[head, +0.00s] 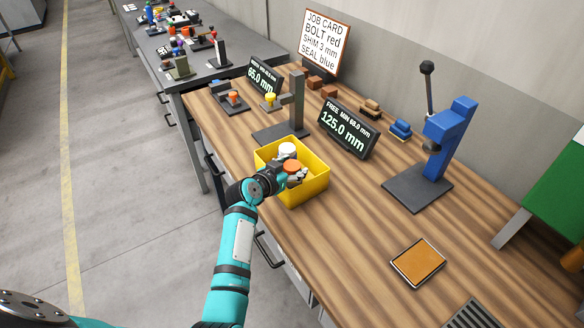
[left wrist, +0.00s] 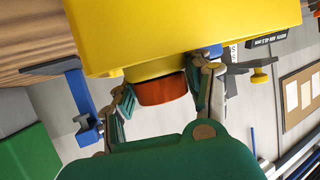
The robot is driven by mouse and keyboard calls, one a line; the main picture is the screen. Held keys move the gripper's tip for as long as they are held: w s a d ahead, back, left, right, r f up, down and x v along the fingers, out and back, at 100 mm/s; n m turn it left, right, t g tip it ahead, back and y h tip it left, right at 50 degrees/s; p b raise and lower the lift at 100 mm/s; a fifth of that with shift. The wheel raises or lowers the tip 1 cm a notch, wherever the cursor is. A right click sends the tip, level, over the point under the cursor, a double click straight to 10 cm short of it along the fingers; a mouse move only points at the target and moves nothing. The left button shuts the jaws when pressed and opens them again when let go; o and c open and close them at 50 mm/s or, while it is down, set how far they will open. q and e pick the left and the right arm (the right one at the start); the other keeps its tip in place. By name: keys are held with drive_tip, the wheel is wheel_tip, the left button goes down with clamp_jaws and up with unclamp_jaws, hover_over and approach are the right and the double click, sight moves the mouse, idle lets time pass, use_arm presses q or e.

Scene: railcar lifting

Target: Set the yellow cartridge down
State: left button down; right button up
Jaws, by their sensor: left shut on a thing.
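My left gripper (head: 293,178) is at the yellow bin (head: 315,188), over its near left side. It is shut on the yellow cartridge, whose orange end (head: 292,166) faces up in the head view. In the left wrist view, the orange end (left wrist: 161,91) sits between the two fingers of my left gripper (left wrist: 163,98); a little yellow body shows beside it. The rest of the cartridge is hidden, and I cannot tell whether it touches the bin. The bin wall (left wrist: 200,30) fills the top of that view. My right gripper is not in view.
A white round piece (head: 287,149) shows at the bin's far side. A grey gauge stand (head: 297,103) and a 125.0 mm display (head: 346,131) stand behind the bin. A blue press (head: 447,140) and an orange pad (head: 418,261) are to the right. Bare bench lies between bin and pad.

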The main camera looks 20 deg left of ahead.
use_arm(q)
drive_tip(key=c, duration=0.9)
unclamp_jaws()
drive_tip(key=shift+o, duration=1.3)
drive_tip(key=shift+f, duration=0.1)
drive_tip(key=shift+o, duration=0.5)
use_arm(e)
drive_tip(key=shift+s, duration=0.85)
use_arm(q)
drive_tip(key=shift+s, duration=0.15)
drive_tip(key=b+v, duration=0.2)
drive_tip(key=v, duration=0.9)
drive_tip(key=shift+s+r, duration=0.3)
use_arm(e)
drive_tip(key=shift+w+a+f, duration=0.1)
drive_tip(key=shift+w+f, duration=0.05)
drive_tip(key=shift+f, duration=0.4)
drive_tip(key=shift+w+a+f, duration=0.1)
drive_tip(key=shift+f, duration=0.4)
use_arm(q)
drive_tip(key=shift+a, duration=0.1)
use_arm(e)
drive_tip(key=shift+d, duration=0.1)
